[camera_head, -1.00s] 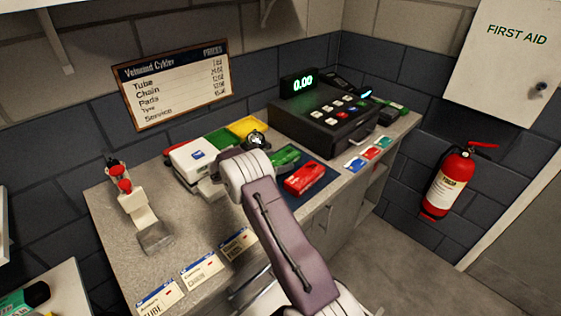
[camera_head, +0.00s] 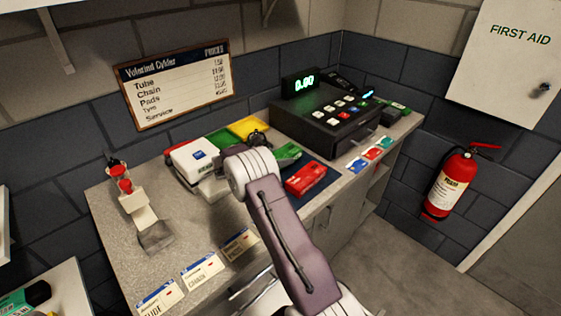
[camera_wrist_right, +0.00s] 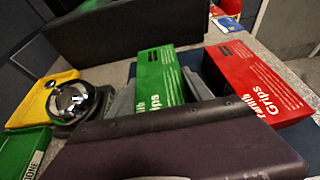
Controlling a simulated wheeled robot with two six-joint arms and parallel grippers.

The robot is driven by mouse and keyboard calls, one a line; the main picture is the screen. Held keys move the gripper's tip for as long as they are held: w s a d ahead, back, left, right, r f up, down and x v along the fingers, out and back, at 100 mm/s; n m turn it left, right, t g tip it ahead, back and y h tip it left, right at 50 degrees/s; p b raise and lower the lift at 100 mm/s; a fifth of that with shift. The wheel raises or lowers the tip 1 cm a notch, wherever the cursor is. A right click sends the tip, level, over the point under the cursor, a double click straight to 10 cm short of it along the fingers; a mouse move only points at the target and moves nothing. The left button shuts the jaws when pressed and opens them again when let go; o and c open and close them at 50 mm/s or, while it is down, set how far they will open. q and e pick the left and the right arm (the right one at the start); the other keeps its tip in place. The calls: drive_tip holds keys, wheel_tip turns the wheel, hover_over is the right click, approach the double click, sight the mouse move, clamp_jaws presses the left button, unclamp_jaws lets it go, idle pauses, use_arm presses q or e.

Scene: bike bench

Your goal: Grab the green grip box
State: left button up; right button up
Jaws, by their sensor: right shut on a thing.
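The green grip box (camera_wrist_right: 160,75) stands between the two fingers of my right gripper (camera_wrist_right: 160,92) in the wrist view, and the gripper is shut on it. In the head view the green box (camera_head: 288,153) shows only partly, behind my right wrist, which hides the fingers. I cannot tell whether the box is clear of the surface. A red grip box (camera_wrist_right: 258,82) lies close beside it on the right; it also shows in the head view (camera_head: 306,179). My left gripper is not in view.
A cash register (camera_head: 328,112) stands behind the boxes. A yellow tray (camera_wrist_right: 42,98) and a green tray (camera_wrist_right: 24,150) lie left, beside a round dark object (camera_wrist_right: 78,98). A white device (camera_head: 195,160) is left of my wrist. The counter's front left (camera_head: 195,225) has free room.

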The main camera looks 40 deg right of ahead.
wheel_tip(320, 180, up, 2)
drive_tip(key=shift+r, duration=0.2)
drive_tip(key=s+d+r, duration=0.1)
drive_tip(key=s+r, duration=0.2)
drive_tip(key=s, duration=0.2)
drive_tip(key=s+r+b, duration=0.1)
drive_tip(key=s+r, duration=0.2)
drive_tip(key=s, duration=0.3)
drive_tip(key=shift+s+d+r, duration=0.3)
drive_tip(key=shift+d+r, duration=0.05)
